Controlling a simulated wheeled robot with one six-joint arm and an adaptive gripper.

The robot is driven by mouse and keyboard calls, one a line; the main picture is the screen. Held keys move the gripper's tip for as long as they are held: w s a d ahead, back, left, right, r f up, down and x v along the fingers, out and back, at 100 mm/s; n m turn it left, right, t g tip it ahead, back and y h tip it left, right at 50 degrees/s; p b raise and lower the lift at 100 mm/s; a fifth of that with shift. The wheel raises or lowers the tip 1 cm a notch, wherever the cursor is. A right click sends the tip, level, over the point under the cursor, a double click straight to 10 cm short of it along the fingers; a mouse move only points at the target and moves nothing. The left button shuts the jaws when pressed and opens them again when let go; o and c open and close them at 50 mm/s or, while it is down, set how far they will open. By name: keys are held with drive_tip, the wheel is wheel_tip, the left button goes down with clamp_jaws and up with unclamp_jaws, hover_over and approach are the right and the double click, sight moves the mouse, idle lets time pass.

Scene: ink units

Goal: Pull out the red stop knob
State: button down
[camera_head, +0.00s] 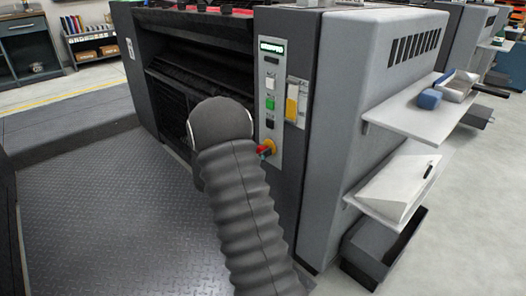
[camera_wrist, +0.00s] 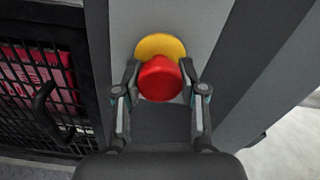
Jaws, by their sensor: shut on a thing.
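The red stop knob (camera_wrist: 160,80) sits on a yellow round backing (camera_wrist: 158,46) on the grey control panel. In the wrist view my gripper (camera_wrist: 160,84) has one finger on each side of the knob and is shut on it. In the head view the red knob (camera_head: 264,149) shows low on the panel, just right of my dark arm. My arm hides the gripper itself in that view.
The control panel (camera_head: 271,75) carries a lit display (camera_head: 271,45) and white and green buttons (camera_head: 270,103) above the knob. A black mesh guard (camera_wrist: 40,85) with a handle stands at left. White shelves (camera_head: 408,110) jut out at right. A ribbed metal floor plate (camera_head: 110,215) lies at left.

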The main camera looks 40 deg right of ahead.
drive_tip(key=shift+a, duration=0.3)
drive_tip(key=c, duration=0.6)
unclamp_jaws()
drive_tip(key=shift+a, duration=0.15)
drive_tip(key=a, duration=0.8)
drive_tip(key=s+a, duration=0.1)
drive_tip(key=a, duration=0.2)
drive_tip(key=shift+a, duration=0.4)
